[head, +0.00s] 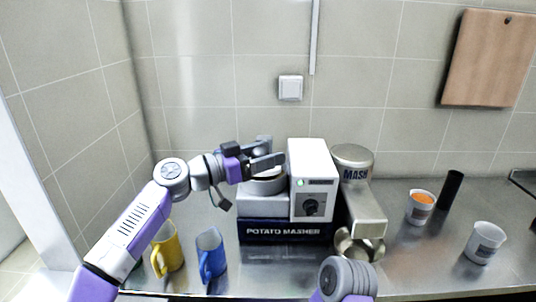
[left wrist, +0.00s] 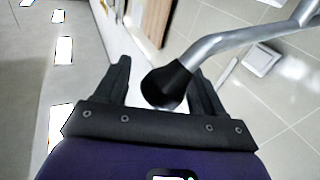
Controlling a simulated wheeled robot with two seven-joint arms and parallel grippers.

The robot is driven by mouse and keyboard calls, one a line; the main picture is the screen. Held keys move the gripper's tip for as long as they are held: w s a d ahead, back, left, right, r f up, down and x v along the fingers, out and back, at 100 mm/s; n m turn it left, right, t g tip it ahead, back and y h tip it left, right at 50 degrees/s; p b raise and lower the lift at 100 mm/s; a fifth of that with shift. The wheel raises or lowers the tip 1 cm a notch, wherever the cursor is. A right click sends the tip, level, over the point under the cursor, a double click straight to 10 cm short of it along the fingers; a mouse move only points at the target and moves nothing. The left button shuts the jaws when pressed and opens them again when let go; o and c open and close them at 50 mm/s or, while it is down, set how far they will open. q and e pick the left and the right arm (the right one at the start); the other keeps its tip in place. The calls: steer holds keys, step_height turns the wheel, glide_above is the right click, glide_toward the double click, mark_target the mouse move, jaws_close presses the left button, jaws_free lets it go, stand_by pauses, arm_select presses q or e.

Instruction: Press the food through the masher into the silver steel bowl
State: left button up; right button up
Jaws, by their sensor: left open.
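The potato masher has a navy base (head: 290,231), a white control box (head: 312,170) with a dial and small green light, and a silver MASH head (head: 353,165) on its right. Shiny curved steel below the head looks like the silver steel bowl (head: 345,246); its shape and contents are hard to make out. My left gripper (head: 268,153) is behind and left of the control box, above the machine's grey round part. In the left wrist view its open fingers stand either side of the black knob (left wrist: 165,88) of a silver lever (left wrist: 225,42). My right gripper is out of view.
A yellow mug (head: 168,250) and a blue mug (head: 212,253) stand front left. On the right are a white cup with orange contents (head: 420,208), a black cylinder (head: 450,190) and another white cup (head: 484,243). A cutting board (head: 490,58) hangs on the tiled wall.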

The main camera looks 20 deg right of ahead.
arm_select(q)
steer(key=s+a+b, duration=0.1)
steer(key=a, duration=0.6)
steer(key=shift+f, duration=0.15)
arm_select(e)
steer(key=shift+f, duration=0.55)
arm_select(q)
steer(key=shift+d, duration=0.2)
